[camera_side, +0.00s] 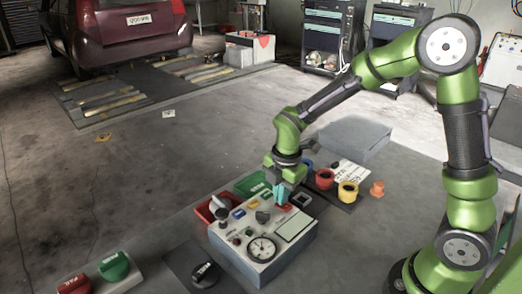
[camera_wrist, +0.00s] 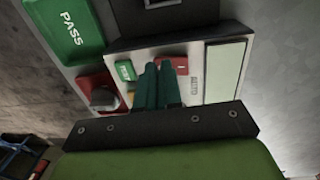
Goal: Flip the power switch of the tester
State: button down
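The tester (camera_side: 232,249) is a light grey box with a round gauge, several coloured buttons and a pale panel on its sloping top. In the wrist view the tester's top (camera_wrist: 209,55) shows a red switch (camera_wrist: 182,64) marked with a white stroke, beside a green button (camera_wrist: 125,70). My gripper (camera_side: 281,196) is over the far edge of the tester's top. In the wrist view its two teal fingers (camera_wrist: 158,66) are close together and hold nothing, just left of the red switch and partly overlapping it. I cannot tell whether they touch it.
A green PASS tray (camera_wrist: 67,28) and a red tray (camera_side: 203,212) adjoin the tester. Red (camera_side: 324,179) and yellow (camera_side: 347,191) rollers stand behind it at the right. Green (camera_side: 113,266) and red (camera_side: 75,285) knobs are at front left.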

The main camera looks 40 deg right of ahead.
aim_at(288, 207)
jog(key=shift+s+f, duration=0.3)
jog(key=shift+s, duration=0.1)
jog(key=shift+s+r, duration=0.1)
jog(key=shift+s, duration=0.6)
jog(key=shift+r, duration=0.1)
notch_tip(288, 207, up, 14)
jog(key=shift+s, duration=0.35)
jog(key=shift+r, duration=0.1)
jog(key=shift+w+t, duration=0.2)
jog(key=shift+t, duration=0.2)
jog(key=f, duration=0.4)
jog(key=w+f, duration=0.1)
jog(key=f, duration=0.4)
jog(key=w+f, duration=0.1)
jog(key=f, duration=0.3)
jog(key=shift+f, duration=0.4)
